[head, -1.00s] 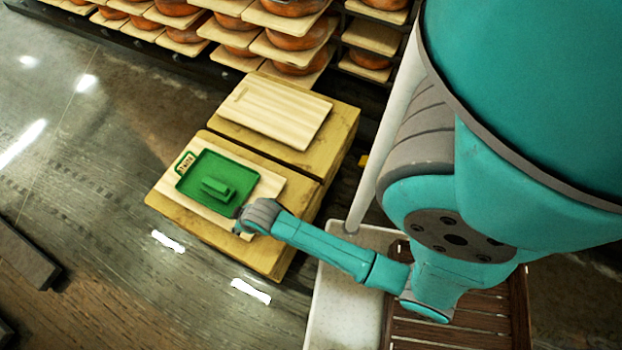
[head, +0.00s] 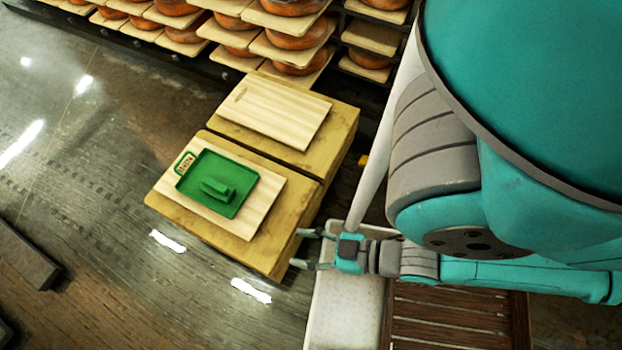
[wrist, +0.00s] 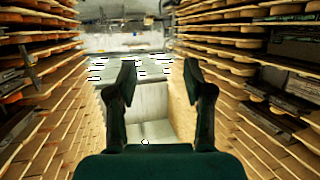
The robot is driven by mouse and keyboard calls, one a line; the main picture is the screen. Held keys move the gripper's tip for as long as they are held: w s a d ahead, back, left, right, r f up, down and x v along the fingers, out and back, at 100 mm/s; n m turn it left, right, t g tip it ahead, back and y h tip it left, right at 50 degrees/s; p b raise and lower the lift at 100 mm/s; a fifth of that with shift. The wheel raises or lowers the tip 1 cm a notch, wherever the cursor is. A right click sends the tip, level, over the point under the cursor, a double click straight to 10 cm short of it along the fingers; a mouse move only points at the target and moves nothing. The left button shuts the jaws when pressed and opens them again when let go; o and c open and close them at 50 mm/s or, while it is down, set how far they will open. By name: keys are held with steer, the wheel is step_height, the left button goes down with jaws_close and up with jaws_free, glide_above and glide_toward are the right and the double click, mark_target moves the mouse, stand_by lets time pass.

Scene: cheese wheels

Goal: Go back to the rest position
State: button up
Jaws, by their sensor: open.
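My gripper (head: 307,249) is open and empty in the head view. It points left, beside the right edge of the near wooden block and over the white surface. In the wrist view my gripper (wrist: 160,88) shows two dark fingers spread apart with nothing between them. My gripper is apart from the tray and the board.
A second pale board (head: 280,113) lies on the far wooden block (head: 343,125). Shelves of orange cheese wheels (head: 290,41) stand at the back. The wrist view shows cheese shelves (wrist: 40,60) on both sides of an aisle. The floor (head: 90,200) at left is mostly open.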

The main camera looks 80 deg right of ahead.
steer(key=shift+s+a+r+t, duration=0.15)
steer(key=shift+s+r, duration=0.15)
steer(key=shift+r, duration=0.5)
steer(key=shift+s+d+r+t, duration=0.15)
steer(key=shift+s+r, duration=0.15)
steer(key=shift+r, duration=0.45)
steer(key=shift+a, duration=0.1)
